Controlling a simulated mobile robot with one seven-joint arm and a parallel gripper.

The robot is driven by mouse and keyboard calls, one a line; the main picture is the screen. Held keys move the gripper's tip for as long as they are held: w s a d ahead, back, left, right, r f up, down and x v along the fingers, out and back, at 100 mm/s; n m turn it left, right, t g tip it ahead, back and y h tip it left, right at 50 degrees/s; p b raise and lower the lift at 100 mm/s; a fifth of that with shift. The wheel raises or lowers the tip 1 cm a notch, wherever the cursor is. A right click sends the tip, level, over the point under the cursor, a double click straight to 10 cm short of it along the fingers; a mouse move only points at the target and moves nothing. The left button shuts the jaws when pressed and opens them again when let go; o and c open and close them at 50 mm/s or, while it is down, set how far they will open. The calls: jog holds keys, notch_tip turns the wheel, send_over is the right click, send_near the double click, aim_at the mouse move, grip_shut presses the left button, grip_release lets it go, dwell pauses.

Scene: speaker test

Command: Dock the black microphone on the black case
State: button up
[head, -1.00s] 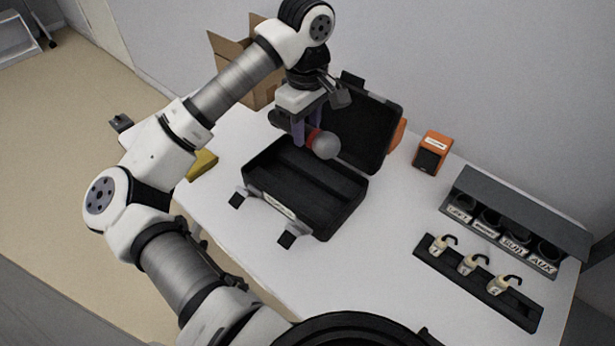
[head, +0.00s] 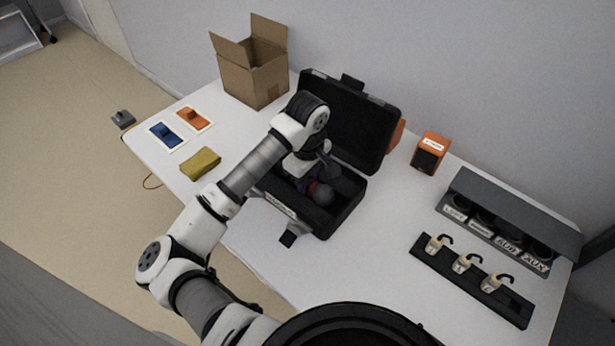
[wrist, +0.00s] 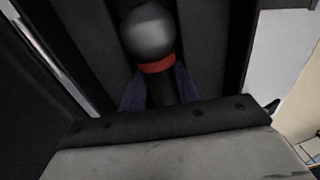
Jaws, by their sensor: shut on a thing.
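The black case (head: 349,204) stands open on the table, its lid (head: 352,120) raised at the back. The microphone (head: 322,194) has a grey ball head, a red band and a black handle; it is down inside the case's tray. My gripper (head: 303,183) is shut on its handle just below the red band. In the wrist view the microphone (wrist: 149,35) lies between my purple fingers (wrist: 158,88), over dark lengthwise channels of the case. The arm hides the left part of the case. I cannot tell whether the microphone touches the case floor.
A cardboard box (head: 252,75), a yellow block (head: 201,163) and blue (head: 166,135) and orange (head: 193,118) pieces are at left. An orange speaker (head: 430,152), a labelled rack (head: 513,215) and a black strip with tagged plugs (head: 470,281) are at right. The front-middle table is clear.

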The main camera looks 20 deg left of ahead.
aim_at(308, 180)
jog(key=shift+f+b, duration=0.15)
jog(key=shift+b, duration=0.15)
jog(key=o, duration=0.8)
jog(key=shift+r+p, duration=0.3)
jog(key=shift+p, duration=0.1)
jog(key=shift+r+b, duration=0.3)
notch_tip(308, 180, up, 11)
jog(key=shift+r+b, duration=0.15)
jog(key=shift+b, duration=1.1)
